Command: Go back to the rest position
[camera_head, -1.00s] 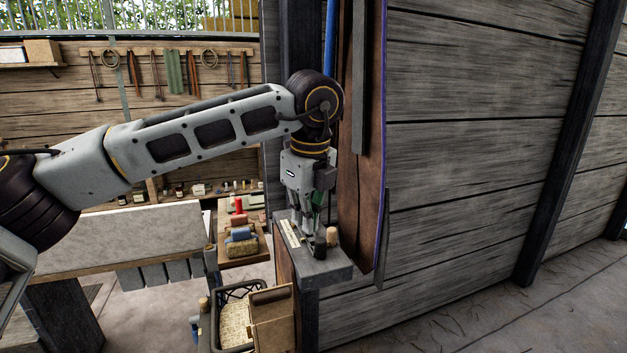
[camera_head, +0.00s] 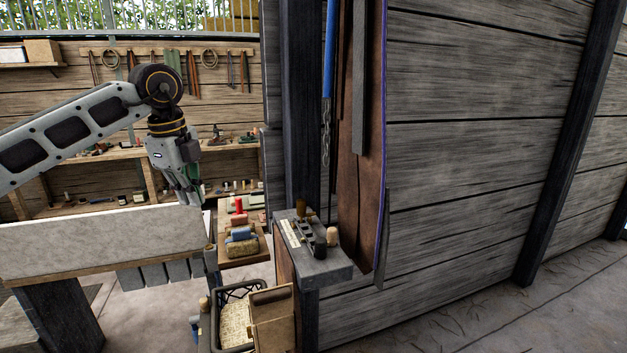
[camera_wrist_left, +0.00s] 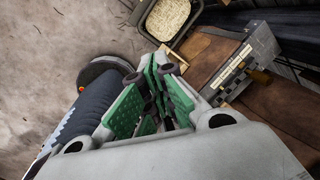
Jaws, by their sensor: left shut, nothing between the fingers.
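My left gripper (camera_head: 192,195) hangs with its fingers down, in front of the back shelves and near the right end of the pale bench top. Its green-padded fingers (camera_wrist_left: 155,95) are shut with nothing between them in the left wrist view. It is left of the small grey ledge (camera_head: 325,271) on the post and apart from it. Several small dark items and a wooden-topped piece (camera_head: 333,237) stand on the ledge. My right gripper is in neither view.
The pale bench (camera_head: 100,238) is at the left. A board with coloured rolls (camera_head: 240,234) lies behind the ledge. A dark crate (camera_head: 222,291) with pale contents and a wooden box (camera_head: 272,320) are below. A plank wall (camera_head: 480,120) fills the right.

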